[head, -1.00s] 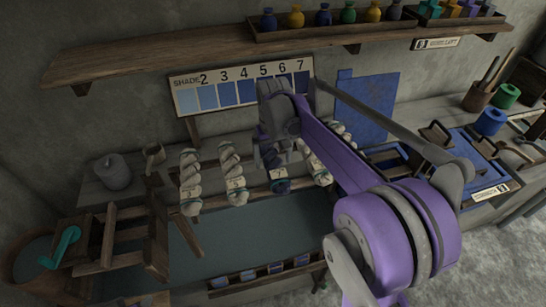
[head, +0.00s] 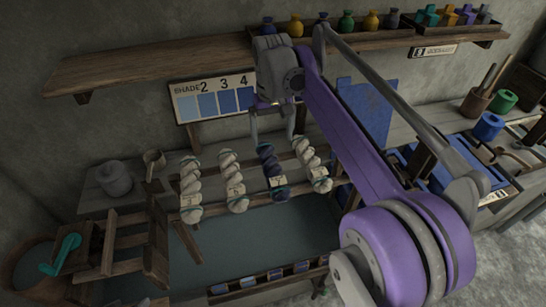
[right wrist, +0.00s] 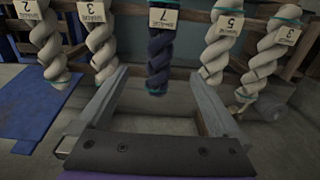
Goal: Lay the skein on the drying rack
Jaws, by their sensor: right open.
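The dark blue twisted skein (head: 269,168), with a white tag, lies across the two wooden rails of the drying rack (head: 254,191) among several cream skeins. In the right wrist view the dark skein (right wrist: 158,58) shows a tag marked 7. My right gripper (head: 272,138) is open and empty, its two fingers pointing down just above and behind the dark skein's upper end. In the right wrist view the fingers stand wide apart, with the skein's end in line between them and nothing gripped. My left gripper is not in view.
Cream skeins (head: 232,182) lie on both sides of the dark one, with narrow gaps. A shade board (head: 186,106) stands behind, partly hidden by my right arm. A shelf (head: 150,72) runs above. A wooden frame with a teal crank (head: 66,250) stands at left.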

